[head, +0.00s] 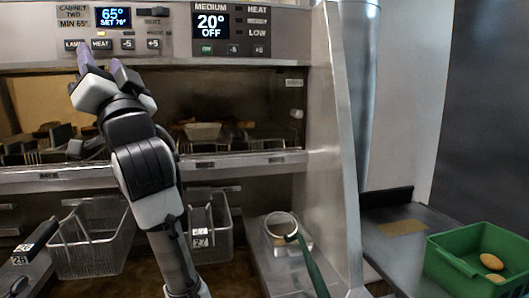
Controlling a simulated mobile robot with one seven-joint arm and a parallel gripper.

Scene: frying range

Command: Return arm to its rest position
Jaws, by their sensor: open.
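My gripper (100,60) is raised in the upper left of the head view, its purple-tipped fingers apart with nothing seen between them. It is in front of the left control panel (153,27), just below the LAMP and HEAT buttons. I cannot tell whether a fingertip touches the panel. My arm rises from the bottom and hides part of the heated cabinet (230,115) behind it. The right display (211,25) reads 20° OFF.
Wire fry baskets (95,243) (222,232) hang below the cabinet on either side of my arm. A round strainer (281,225) with a green handle rests on the ledge at right. A green bin (447,268) with yellowish food pieces stands on the far right counter.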

